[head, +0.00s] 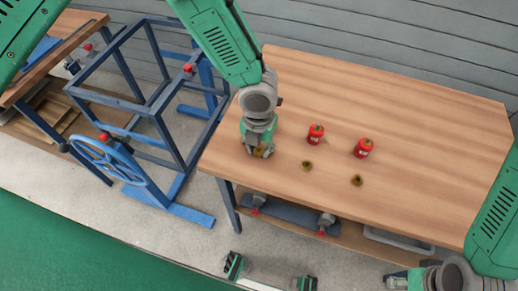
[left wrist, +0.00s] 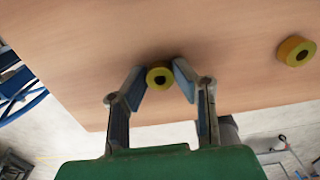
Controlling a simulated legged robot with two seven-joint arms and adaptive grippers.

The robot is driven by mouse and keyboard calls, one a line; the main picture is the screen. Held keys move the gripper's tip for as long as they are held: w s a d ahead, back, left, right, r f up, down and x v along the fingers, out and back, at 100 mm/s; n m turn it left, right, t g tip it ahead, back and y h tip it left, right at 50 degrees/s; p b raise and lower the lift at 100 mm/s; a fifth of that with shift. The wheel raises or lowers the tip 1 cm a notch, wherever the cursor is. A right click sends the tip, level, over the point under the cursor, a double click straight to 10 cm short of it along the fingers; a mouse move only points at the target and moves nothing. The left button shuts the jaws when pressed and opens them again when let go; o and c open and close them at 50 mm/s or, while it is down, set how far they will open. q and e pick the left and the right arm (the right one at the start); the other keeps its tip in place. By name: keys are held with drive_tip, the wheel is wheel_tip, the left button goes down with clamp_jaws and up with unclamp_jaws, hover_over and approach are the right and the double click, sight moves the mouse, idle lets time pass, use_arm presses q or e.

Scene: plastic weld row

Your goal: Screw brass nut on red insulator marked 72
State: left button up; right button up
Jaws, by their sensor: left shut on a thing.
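Two red insulators stand upright on the wooden table, a left one (head: 316,135) and a right one (head: 362,149). Their pale markings are too small to read, so I cannot tell which is 72. My left gripper (head: 259,151) is left of them, low over the table's left part. Its fingertips are shut on a brass nut (left wrist: 160,69); I cannot tell whether the nut touches the table. Two more brass nuts lie in front of the insulators, one nearer (head: 306,166) and one farther right (head: 357,181). My right gripper (head: 396,282) is at the lower right, off the table's front edge; its fingers are unclear.
The wooden table (head: 430,120) is clear at the back and right. A shelf below it holds a dark blue piece with red knobs and a grey tray (head: 398,242). Left of the table stands a blue metal frame (head: 160,115) with a handwheel (head: 107,162).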

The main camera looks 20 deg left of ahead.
use_arm(q)
drive_tip(key=shift+r, duration=0.1)
wheel_tip(320, 180, up, 10)
drive_tip(key=shift+p, duration=0.4)
